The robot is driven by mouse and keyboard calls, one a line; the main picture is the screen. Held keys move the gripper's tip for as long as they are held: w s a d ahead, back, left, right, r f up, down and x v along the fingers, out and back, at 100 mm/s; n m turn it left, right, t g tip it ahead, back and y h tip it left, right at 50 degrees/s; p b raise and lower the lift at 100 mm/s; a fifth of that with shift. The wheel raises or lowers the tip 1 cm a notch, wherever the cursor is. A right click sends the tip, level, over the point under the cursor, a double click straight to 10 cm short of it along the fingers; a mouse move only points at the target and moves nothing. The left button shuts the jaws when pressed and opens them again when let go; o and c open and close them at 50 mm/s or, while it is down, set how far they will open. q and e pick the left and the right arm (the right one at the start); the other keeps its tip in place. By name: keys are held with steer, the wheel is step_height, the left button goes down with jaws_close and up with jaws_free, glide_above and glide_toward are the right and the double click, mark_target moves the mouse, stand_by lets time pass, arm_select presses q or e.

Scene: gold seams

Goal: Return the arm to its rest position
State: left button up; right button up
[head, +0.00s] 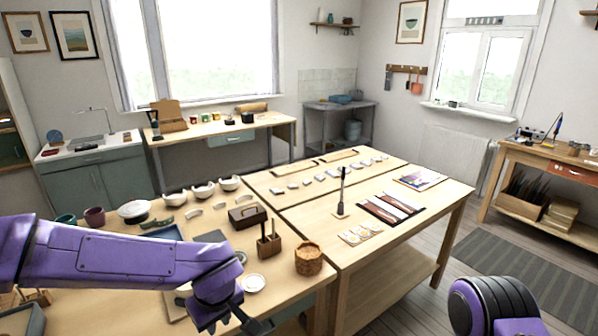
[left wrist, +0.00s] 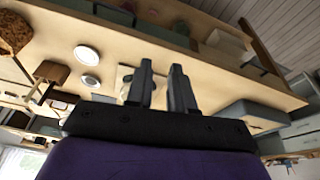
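My left arm (head: 125,258) is purple and reaches in from the left over the near worktable. Its left gripper (head: 238,322) hangs near the table's front edge at the bottom of the head view. In the left wrist view the two dark fingers of the left gripper (left wrist: 161,78) stand apart with a gap between them, and I see nothing held. The wrist view is tilted, with the tabletop behind the fingers. A purple and black part of my right arm (head: 495,305) shows at the bottom right; its gripper is out of view.
Open floor (head: 430,290) lies right of the tables.

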arm_select(q)
steer(key=s+a+f+n+t+y+b, duration=0.15)
steer(key=a+f, duration=0.25)
steer(key=f, duration=0.4)
steer(key=s+a+f+n+t+y+b, duration=0.15)
steer(key=a+f, duration=0.25)
steer(key=f, duration=0.5)
steer(key=s+a+f+m+g+b, duration=0.1)
steer(key=s+a+f+m, duration=0.1)
steer(key=s+f, duration=0.6)
steer(key=s+a+f+m+g+h+b, duration=0.1)
steer(key=s+a+f+m, duration=0.2)
steer(key=s+f, duration=0.4)
steer(key=s, duration=0.7)
steer(key=shift+a+f+h, duration=0.3)
steer(key=shift+a+f, duration=0.05)
